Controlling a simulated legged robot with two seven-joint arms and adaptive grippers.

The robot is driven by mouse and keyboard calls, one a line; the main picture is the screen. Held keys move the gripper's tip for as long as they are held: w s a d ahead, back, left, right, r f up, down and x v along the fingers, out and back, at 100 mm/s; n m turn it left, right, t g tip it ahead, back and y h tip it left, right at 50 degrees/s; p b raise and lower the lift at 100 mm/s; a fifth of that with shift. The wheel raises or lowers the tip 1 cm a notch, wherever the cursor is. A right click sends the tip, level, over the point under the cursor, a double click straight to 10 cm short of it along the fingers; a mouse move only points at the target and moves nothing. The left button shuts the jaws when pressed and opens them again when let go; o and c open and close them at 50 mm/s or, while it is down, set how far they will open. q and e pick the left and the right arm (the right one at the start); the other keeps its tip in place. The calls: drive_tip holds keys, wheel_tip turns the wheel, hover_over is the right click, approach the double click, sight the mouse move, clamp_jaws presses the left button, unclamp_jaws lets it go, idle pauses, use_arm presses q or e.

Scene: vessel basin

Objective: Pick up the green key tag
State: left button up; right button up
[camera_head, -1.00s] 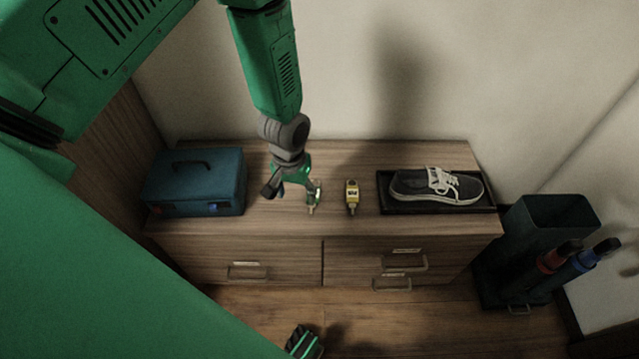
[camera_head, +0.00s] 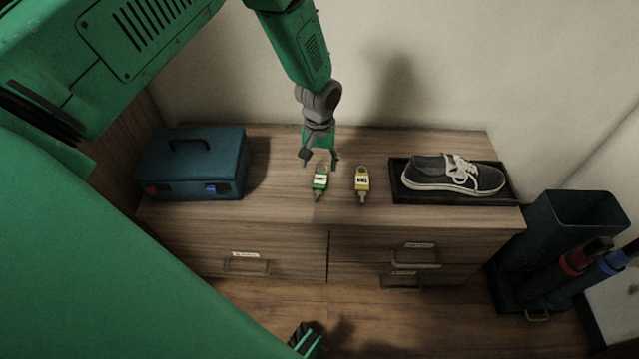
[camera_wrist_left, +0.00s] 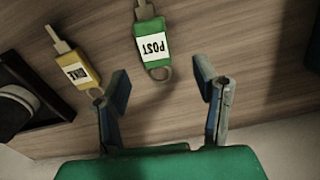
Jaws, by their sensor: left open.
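The green key tag (camera_head: 320,181) lies on the wooden cabinet top, with a ring at its back end and a key at its front end. In the left wrist view the green key tag (camera_wrist_left: 152,45) has a white label reading "POST", and its ring points toward my gripper. My left gripper (camera_head: 320,163) is open just behind the tag, above the cabinet top. In the wrist view the two fingers of my left gripper (camera_wrist_left: 165,85) stand apart, with the tag's ring near the gap between them. A dark green and black part at the bottom of the head view may be my right gripper.
A yellow key tag (camera_head: 362,183) lies just right of the green one; it also shows in the wrist view (camera_wrist_left: 77,72). A blue toolbox (camera_head: 192,165) stands at left. A sneaker (camera_head: 450,174) sits on a black tray (camera_head: 400,190) at right. A dark bin (camera_head: 570,225) stands beside the cabinet.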

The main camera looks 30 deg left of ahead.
sight(321, 179)
use_arm(q)
drive_tip(key=f, duration=0.1)
drive_tip(key=f+b, duration=0.1)
drive_tip(key=f, duration=0.1)
drive_tip(key=d+f+b, duration=0.1)
drive_tip(key=shift+s+d+f, duration=0.1)
drive_tip(key=shift+s+f, duration=0.2)
drive_tip(key=shift+s, duration=0.1)
drive_tip(key=shift+f, duration=0.2)
drive_tip(key=shift+r, duration=0.1)
drive_tip(key=shift+a, duration=0.2)
drive_tip(key=c, duration=1.1)
drive_tip(key=shift+d, duration=0.1)
drive_tip(key=shift+r, duration=0.1)
